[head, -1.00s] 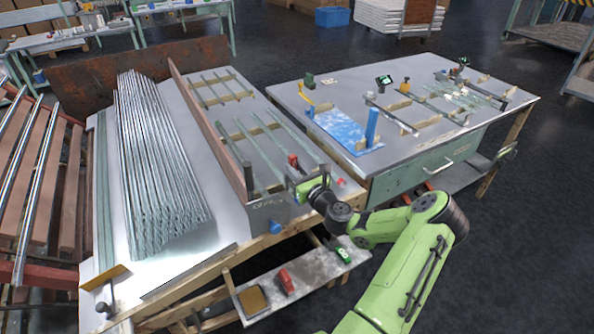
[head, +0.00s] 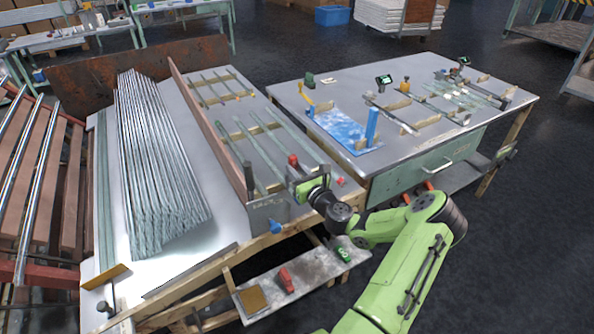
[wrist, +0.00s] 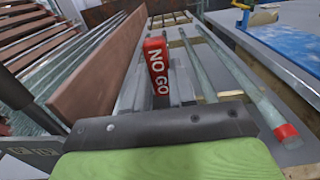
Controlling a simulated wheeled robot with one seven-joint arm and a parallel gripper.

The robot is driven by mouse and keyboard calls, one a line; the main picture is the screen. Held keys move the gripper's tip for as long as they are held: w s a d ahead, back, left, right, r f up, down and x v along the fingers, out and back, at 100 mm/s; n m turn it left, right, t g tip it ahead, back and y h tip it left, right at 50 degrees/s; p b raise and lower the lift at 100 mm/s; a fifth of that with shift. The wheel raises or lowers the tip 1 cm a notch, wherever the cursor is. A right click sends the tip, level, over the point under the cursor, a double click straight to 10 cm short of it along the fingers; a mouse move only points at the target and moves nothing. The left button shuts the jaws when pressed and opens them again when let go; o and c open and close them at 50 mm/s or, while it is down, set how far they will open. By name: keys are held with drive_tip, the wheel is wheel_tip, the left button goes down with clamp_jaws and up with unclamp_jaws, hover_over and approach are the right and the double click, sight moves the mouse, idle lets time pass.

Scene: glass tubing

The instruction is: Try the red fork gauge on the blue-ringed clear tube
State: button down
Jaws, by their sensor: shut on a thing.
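My gripper (head: 300,180) is over the near end of the tube rack on the left bench. It is shut on the red fork gauge (wrist: 157,62), marked NO GO, which points away from the wrist. The gauge also shows as a small red block in the head view (head: 293,160). Clear tubes (wrist: 225,68) lie beside and beyond it. The tube at the right has a red ring (wrist: 286,132) at its near end. I cannot make out a blue ring on any tube. The fork's prongs are hidden, so contact with a tube cannot be told.
A brown upright board (head: 210,130) runs along the rack's left side, with a large tube stack (head: 155,160) beyond it. A red block (head: 286,280) and a green piece (head: 344,254) lie on the lower shelf. The second bench (head: 410,150) stands right.

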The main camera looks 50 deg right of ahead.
drive_tip(key=shift+f+b, duration=0.4)
drive_tip(key=shift+f, duration=0.45)
idle(1.2)
drive_tip(key=shift+r, duration=0.1)
wheel_tip(320, 180, up, 7)
drive_tip(key=p, duration=0.7)
idle(0.8)
